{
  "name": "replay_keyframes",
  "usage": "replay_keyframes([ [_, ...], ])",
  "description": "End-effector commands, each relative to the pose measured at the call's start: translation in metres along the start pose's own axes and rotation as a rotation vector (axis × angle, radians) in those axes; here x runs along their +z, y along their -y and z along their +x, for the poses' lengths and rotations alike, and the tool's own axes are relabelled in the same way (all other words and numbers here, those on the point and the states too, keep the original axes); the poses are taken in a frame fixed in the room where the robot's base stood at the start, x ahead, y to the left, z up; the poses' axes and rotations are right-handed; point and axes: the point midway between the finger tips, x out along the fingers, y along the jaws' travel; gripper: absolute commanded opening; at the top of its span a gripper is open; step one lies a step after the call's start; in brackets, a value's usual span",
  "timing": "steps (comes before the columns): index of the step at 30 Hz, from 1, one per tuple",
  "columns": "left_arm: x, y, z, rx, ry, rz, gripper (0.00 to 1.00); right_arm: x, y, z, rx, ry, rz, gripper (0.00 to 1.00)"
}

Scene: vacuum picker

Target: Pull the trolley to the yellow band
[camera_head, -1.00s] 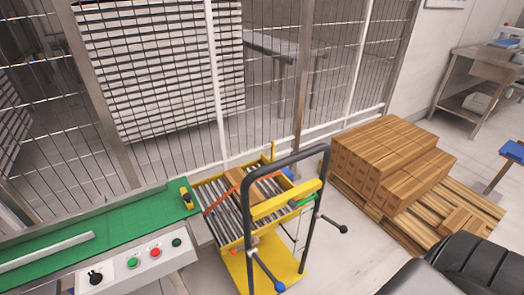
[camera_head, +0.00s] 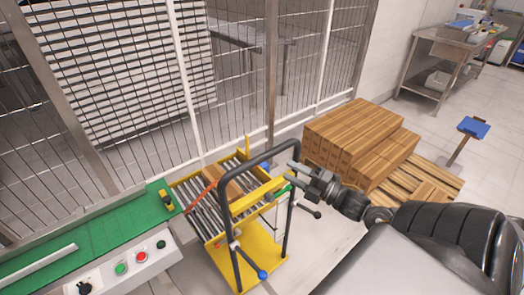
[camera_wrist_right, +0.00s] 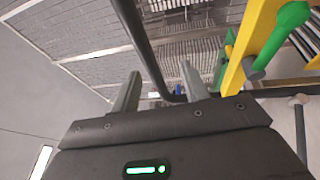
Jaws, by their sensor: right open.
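The yellow trolley (camera_head: 262,268) with a roller top stands at the right end of the green conveyor (camera_head: 110,232). Its dark hoop handle (camera_head: 238,170) rises at the front, with a yellow crossbar (camera_head: 258,193). A brown carton (camera_head: 220,186) and an orange strap lie on the rollers. My right gripper (camera_head: 292,176) is open beside the handle's right upright. In the right wrist view, the dark handle tube (camera_wrist_right: 142,45) passes between the open fingertips (camera_wrist_right: 160,85); whether it touches them I cannot tell. My left gripper is out of view. No yellow floor band can be made out.
Stacked cartons (camera_head: 355,140) on a wooden pallet (camera_head: 425,185) stand right of the trolley, behind my right arm. A mesh fence (camera_head: 235,90) runs along the back. A control box (camera_head: 130,265) sits at the lower left. A blue-topped stand (camera_head: 473,127) is at the right.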

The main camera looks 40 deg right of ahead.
Motion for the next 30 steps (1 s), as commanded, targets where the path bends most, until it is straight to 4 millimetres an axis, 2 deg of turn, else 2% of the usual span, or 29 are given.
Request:
replay_keyframes([
  [3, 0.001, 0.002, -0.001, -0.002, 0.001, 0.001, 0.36, -0.006, -0.016, 0.003, 0.038, -0.049, -0.046, 0.45],
  [11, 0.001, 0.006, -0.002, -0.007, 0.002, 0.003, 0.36, -0.006, -0.019, 0.011, 0.047, -0.053, -0.051, 0.45],
  [24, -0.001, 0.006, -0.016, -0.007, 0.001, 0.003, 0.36, -0.009, -0.024, 0.079, 0.048, -0.05, -0.05, 0.45],
  [30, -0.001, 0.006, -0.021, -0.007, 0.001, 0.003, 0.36, -0.011, -0.023, 0.102, 0.045, -0.05, -0.049, 0.45],
])
